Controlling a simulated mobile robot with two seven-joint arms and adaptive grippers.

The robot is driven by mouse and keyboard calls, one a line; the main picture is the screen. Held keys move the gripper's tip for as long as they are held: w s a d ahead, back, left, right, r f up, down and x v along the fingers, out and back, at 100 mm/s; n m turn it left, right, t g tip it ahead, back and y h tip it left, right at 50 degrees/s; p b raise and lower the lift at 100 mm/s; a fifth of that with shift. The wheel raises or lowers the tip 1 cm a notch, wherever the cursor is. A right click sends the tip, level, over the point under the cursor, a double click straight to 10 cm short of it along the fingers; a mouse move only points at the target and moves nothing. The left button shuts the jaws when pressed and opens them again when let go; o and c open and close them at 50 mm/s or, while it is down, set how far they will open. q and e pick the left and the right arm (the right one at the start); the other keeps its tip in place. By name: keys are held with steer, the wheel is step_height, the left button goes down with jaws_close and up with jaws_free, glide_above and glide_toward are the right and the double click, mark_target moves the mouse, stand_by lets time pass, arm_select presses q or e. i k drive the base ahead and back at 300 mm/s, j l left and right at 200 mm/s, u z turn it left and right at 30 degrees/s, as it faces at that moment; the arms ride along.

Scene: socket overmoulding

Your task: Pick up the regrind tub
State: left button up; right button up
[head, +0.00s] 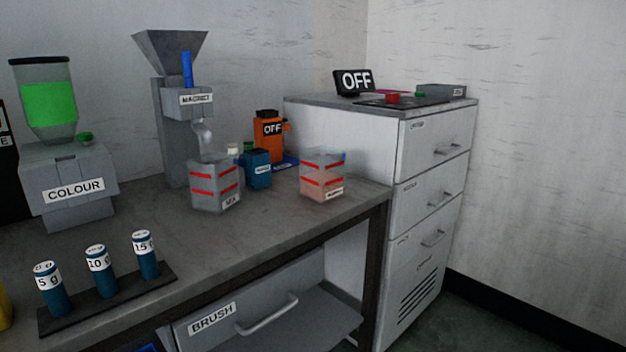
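A clear tub with red bands and pinkish-brown contents (321,180) stands upright near the right end of the grey bench. Its small white label is too blurred to read surely, but it looks like the regrind tub. A similar clear tub labelled MIX (211,188) stands to its left, under the spout of the magnet hopper (184,100), and looks empty or nearly so. Neither of my grippers shows in the head view.
A rack of blue weights (99,272) and a COLOUR dispenser (68,187) are on the left. The bench (270,225) is clear in front of the tubs. A cabinet (425,205) adjoins it.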

mark_target(322, 167)
steer(key=u, duration=0.95)
steer(key=l+u, duration=0.15)
steer(key=u, duration=0.3)
steer(key=i+u, duration=0.1)
steer(key=u, duration=0.35)
steer(key=l+u, duration=0.1)
steer(key=u, duration=0.85)
steer(key=l+u, duration=0.1)
steer(key=u, duration=0.35)
steer(key=k+l+u, duration=0.15)
steer(key=u, duration=0.3)
steer(key=k+l+u, duration=0.1)
steer(key=u, duration=0.35)
steer(key=k+u, duration=0.25)
steer(key=u, duration=0.2)
steer(key=k+z, duration=0.1)
steer(key=k, duration=0.65)
steer(key=k+z, duration=0.15)
steer(key=k, duration=0.55)
steer(key=k+l+z, duration=0.1)
steer(key=k, duration=0.6)
steer(key=k+z, duration=0.25)
steer(key=z, duration=0.15)
steer(key=k+l+z, duration=0.15)
steer(key=z, duration=0.2)
steer(key=k+l+z, duration=0.2)
steer(key=k+z, duration=0.2)
